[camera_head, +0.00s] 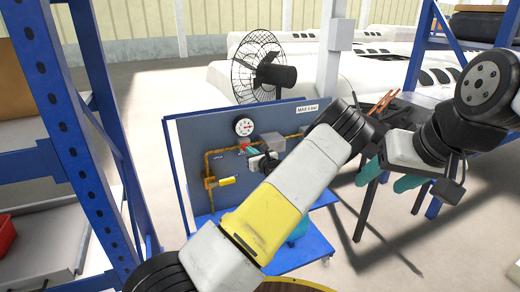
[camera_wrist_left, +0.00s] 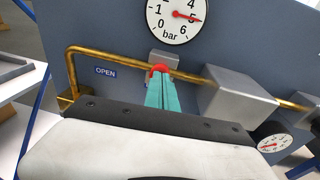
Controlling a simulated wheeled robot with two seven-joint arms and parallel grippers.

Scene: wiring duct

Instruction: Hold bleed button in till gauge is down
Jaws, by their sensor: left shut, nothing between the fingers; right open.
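The red bleed button (camera_head: 243,147) sits below the pressure gauge (camera_head: 244,127) on the grey panel. In the left wrist view, the red button (camera_wrist_left: 160,69) shows right at the fingertips of my left gripper (camera_wrist_left: 162,90). Its teal fingers are shut together with nothing between them, and they cover part of the button. I cannot tell whether they press it in. The gauge (camera_wrist_left: 176,18) reads in bar, and its red needle points near 5. My left gripper (camera_head: 250,150) also shows in the head view. My right gripper (camera_head: 386,180) is open and empty, away from the panel.
A brass pipe (camera_wrist_left: 110,52) runs along the panel to a grey box (camera_wrist_left: 238,97); a second gauge (camera_wrist_left: 274,143) is at lower right. A yellow handle (camera_head: 227,181) is at the panel's lower left. A blue rack (camera_head: 75,120) stands left, a fan (camera_head: 262,70) behind.

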